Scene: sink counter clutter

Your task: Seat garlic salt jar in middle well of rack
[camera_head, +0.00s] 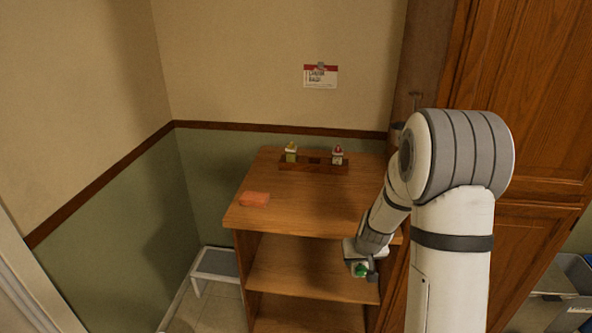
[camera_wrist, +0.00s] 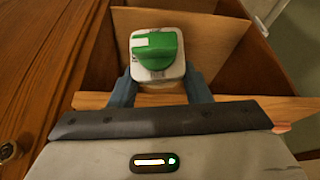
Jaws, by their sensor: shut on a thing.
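My gripper (camera_head: 364,262) is shut on a white jar with a green lid (camera_head: 360,270), low at the front right of the wooden shelf unit. In the wrist view the jar (camera_wrist: 157,52) sits between the two fingers of my gripper (camera_wrist: 161,88), lid facing the camera. I cannot read its label, so I cannot confirm that it is the garlic salt. The brown rack (camera_head: 300,165) stands at the back of the unit's top. The middle well looks empty.
An orange-red block or sponge (camera_head: 254,199) lies at the top's left front. The wooden top (camera_head: 310,205) is otherwise clear before the rack. Tall wooden cabinets (camera_head: 530,90) stand at right. A small step stool (camera_head: 215,266) is on the floor at left.

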